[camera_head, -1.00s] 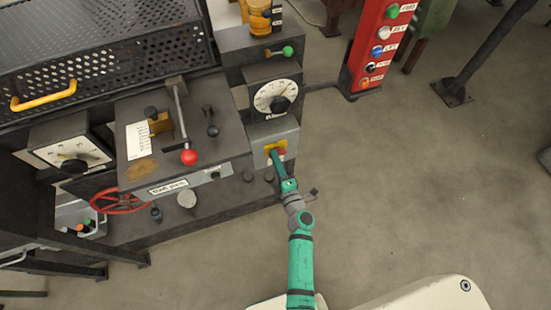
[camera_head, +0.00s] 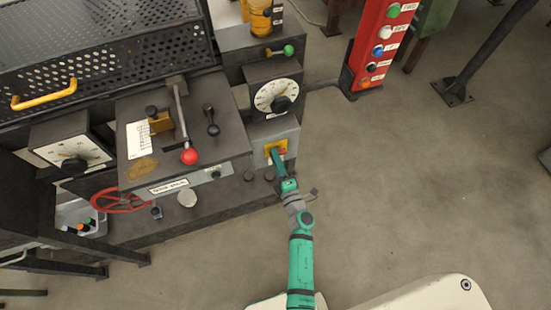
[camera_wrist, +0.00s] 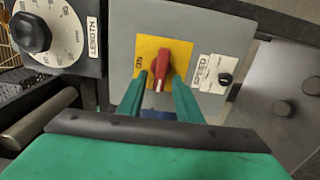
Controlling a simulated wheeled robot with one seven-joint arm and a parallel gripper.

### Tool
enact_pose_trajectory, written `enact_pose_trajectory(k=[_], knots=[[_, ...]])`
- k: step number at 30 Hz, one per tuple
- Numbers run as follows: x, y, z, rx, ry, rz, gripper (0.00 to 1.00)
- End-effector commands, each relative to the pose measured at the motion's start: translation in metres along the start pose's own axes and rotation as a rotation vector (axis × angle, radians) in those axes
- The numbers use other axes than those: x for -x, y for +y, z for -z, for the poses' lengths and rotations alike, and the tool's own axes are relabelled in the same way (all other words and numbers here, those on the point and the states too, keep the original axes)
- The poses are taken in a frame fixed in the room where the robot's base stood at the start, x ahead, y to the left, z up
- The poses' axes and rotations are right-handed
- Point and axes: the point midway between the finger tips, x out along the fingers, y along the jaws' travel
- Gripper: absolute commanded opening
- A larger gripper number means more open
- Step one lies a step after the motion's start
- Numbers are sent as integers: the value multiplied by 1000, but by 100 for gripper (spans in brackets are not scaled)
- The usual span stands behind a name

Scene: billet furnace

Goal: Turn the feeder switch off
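The feeder switch is a red rotary knob (camera_wrist: 161,72) on a yellow plate (camera_wrist: 180,53), with an "ON" mark at the plate's left. It sits on a grey panel (camera_wrist: 206,25). The knob's white pointer line faces down in the wrist view, toward my gripper. My gripper (camera_wrist: 160,88) has its two green fingers apart, one at each side of the knob. The finger tips are close to the knob; I cannot tell whether they touch it. In the head view my gripper (camera_head: 277,155) reaches the yellow plate (camera_head: 270,148) and partly hides the knob (camera_head: 282,151).
A dial (camera_head: 277,96), marked "LENGTH" in the wrist view, sits above the switch panel. A red-tipped lever (camera_head: 189,156) stands at left. Open floor (camera_head: 400,190) lies right.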

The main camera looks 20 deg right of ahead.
Motion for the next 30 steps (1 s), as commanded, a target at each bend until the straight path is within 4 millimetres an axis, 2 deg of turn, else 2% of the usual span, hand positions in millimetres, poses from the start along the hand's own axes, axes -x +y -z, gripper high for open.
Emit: enact_pose_trajectory(k=[5, 12, 18, 24, 30], knots=[[18, -1, -1, 1, -1, 3, 32], [63, -2, 0, 1, -1, 4, 32], [93, -1, 0, 0, 0, 2, 32], [106, 0, 1, 0, 2, 0, 32], [107, 0, 1, 0, 3, 0, 32]])
